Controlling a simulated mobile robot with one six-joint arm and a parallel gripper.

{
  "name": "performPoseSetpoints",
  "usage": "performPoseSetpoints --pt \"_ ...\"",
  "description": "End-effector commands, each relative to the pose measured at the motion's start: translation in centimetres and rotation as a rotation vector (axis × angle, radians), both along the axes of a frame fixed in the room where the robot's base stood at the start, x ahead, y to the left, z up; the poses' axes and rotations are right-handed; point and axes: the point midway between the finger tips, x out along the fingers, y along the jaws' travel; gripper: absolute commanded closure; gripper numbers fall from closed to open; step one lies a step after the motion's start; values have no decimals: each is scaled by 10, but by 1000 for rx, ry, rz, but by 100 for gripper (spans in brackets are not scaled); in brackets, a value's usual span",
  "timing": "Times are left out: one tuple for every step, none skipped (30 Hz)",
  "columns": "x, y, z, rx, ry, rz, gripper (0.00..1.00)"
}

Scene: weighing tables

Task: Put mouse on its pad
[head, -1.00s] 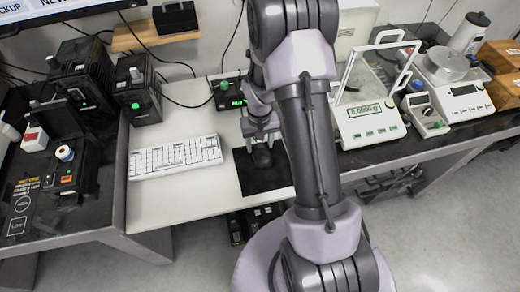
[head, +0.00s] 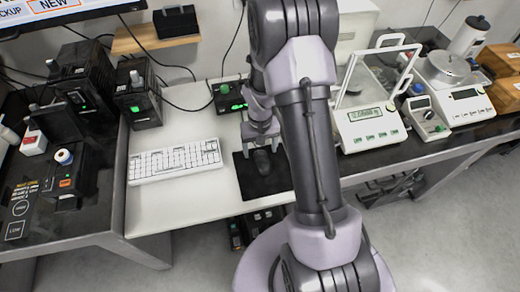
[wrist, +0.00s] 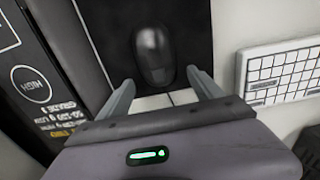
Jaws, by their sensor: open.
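The dark mouse (head: 262,160) lies on the black mouse pad (head: 280,183), near the pad's far left part in the head view. In the wrist view the mouse (wrist: 153,55) is seen from above, with black pad surface (wrist: 108,30) around it. My gripper (head: 262,138) is just beyond the mouse. In the wrist view my gripper (wrist: 164,91) has its two fingers spread apart with nothing between the tips. The mouse lies ahead of the fingertips, apart from them in the picture.
A white keyboard (head: 175,160) lies left of the pad. A black box with a green display (head: 230,96) stands behind my gripper. A balance (head: 368,125) stands to the right. The white table (head: 170,205) is clear in front of the keyboard.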

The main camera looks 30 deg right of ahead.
Motion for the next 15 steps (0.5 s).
performPoseSetpoints --pt "1 0 22 -1 -3 -1 25" --pt "1 0 32 -1 -4 -1 25" --pt "1 0 44 -1 -4 -1 25" --pt "1 0 53 -1 -4 0 25" --pt "1 0 61 -1 -4 0 25" --pt "1 0 71 -1 -3 0 25" --pt "1 0 78 -1 -3 0 25" --pt "1 0 84 -1 -3 0 25" --pt "1 0 91 -1 -3 0 25" --pt "1 0 95 -1 -2 0 25" --pt "0 0 98 0 -1 -1 25" --pt "0 0 102 -1 -2 -1 25" --pt "1 1 106 0 -5 -1 25" --pt "1 2 112 -1 -12 -2 25" --pt "1 7 126 -3 -28 -6 25"
